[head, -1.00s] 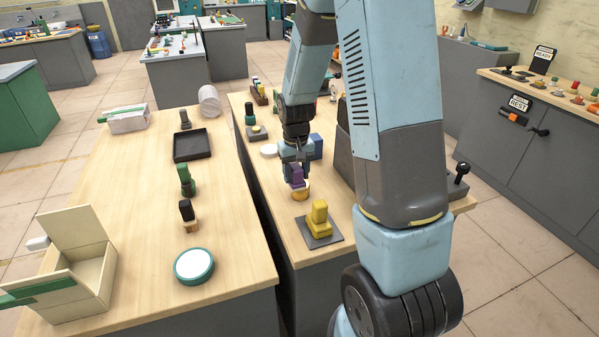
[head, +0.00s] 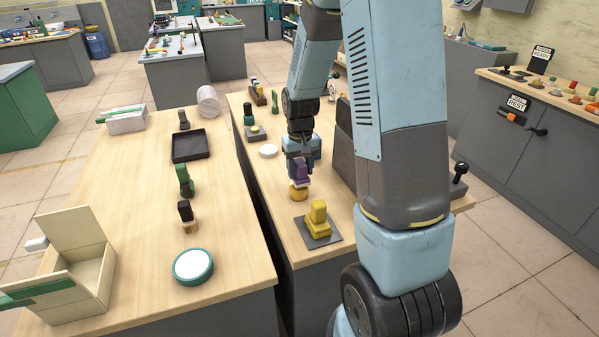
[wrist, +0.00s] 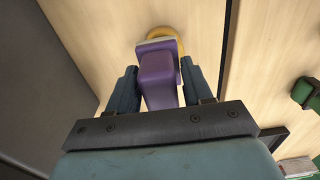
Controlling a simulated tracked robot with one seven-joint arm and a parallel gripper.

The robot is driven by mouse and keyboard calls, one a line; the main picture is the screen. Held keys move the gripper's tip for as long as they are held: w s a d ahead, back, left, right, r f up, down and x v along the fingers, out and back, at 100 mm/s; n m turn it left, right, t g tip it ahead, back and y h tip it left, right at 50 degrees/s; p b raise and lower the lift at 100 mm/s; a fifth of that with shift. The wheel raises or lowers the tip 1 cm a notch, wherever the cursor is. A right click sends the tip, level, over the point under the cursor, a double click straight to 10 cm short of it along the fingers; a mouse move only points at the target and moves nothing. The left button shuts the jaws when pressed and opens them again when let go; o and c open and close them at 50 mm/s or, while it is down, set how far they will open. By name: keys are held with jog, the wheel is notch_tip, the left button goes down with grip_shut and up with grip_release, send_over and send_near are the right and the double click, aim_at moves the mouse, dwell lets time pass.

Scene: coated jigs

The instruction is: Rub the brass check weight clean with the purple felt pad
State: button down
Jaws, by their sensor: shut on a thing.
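My gripper (head: 300,168) is shut on the purple felt pad (head: 301,174), holding it by its upright purple grip. The pad also shows between the fingers in the wrist view (wrist: 158,75), with a pale layer along its edge. The brass check weight (head: 298,194) is a short golden disc on the right-hand bench, directly under the pad. In the wrist view the weight's yellow rim (wrist: 162,33) curves out past the pad. The pad appears to be on or just over its top; contact is hard to tell, and most of the top is hidden.
A yellow-handled block (head: 318,222) stands on a grey plate in front of the weight. A white disc (head: 268,151) and a green-knobbed tool (head: 249,122) are behind it. A dark upright housing (head: 342,142) is to the right. A gap separates the left bench (head: 130,215).

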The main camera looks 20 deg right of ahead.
jog(key=shift+r, duration=2.8)
